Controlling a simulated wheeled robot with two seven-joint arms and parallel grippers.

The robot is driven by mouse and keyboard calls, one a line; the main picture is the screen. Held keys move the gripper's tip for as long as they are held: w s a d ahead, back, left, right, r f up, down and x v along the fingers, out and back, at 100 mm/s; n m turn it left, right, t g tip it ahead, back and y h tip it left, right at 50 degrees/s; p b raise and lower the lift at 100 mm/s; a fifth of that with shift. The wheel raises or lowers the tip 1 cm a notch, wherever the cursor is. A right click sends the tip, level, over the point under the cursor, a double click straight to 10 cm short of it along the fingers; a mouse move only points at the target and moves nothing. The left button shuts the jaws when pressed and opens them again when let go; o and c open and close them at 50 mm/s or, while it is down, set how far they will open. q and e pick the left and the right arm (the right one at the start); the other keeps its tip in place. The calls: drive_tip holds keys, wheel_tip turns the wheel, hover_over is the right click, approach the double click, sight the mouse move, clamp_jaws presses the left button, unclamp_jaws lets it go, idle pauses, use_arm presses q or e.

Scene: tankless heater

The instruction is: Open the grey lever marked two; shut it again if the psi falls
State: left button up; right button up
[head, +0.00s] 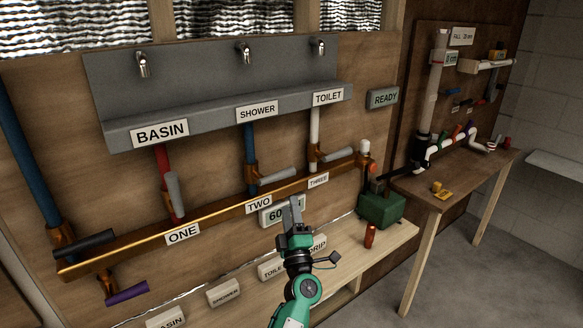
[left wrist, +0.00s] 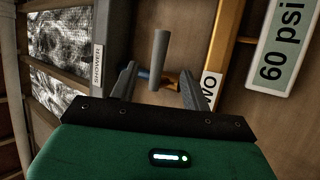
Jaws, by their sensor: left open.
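The grey lever marked two (head: 278,177) points right, crosswise to the blue shower pipe (head: 250,143), from a copper valve above the TWO label (head: 259,204). My left gripper (head: 297,203) is open and empty, just below and right of the lever in the head view. In the left wrist view the lever (left wrist: 160,58) shows between the two open fingers (left wrist: 157,82), ahead of them; I cannot tell whether they touch it. The psi display (head: 271,215) is partly covered by my gripper; in the left wrist view it reads 60 psi (left wrist: 282,45). My right gripper is out of view.
The lever marked one (head: 174,193) lies along its red pipe; the lever marked three (head: 337,157) points right. The copper manifold (head: 215,220) runs beneath. A green box (head: 381,209) and red cylinder (head: 370,235) stand on the low bench. A READY sign (head: 383,98) hangs right.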

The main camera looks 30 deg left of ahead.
sight(285, 170)
use_arm(q)
drive_tip(key=p+x, duration=0.3)
drive_tip(key=x, duration=0.9)
drive_tip(key=shift+r, duration=0.1)
drive_tip(key=shift+w+a+r, duration=0.2)
drive_tip(key=shift+w+a, duration=0.15)
drive_tip(key=shift+w, duration=0.05)
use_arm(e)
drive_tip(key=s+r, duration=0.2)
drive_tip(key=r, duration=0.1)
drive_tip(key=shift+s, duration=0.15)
use_arm(q)
drive_tip(key=shift+c, duration=0.9)
drive_tip(key=c, duration=0.7)
clamp_jaws()
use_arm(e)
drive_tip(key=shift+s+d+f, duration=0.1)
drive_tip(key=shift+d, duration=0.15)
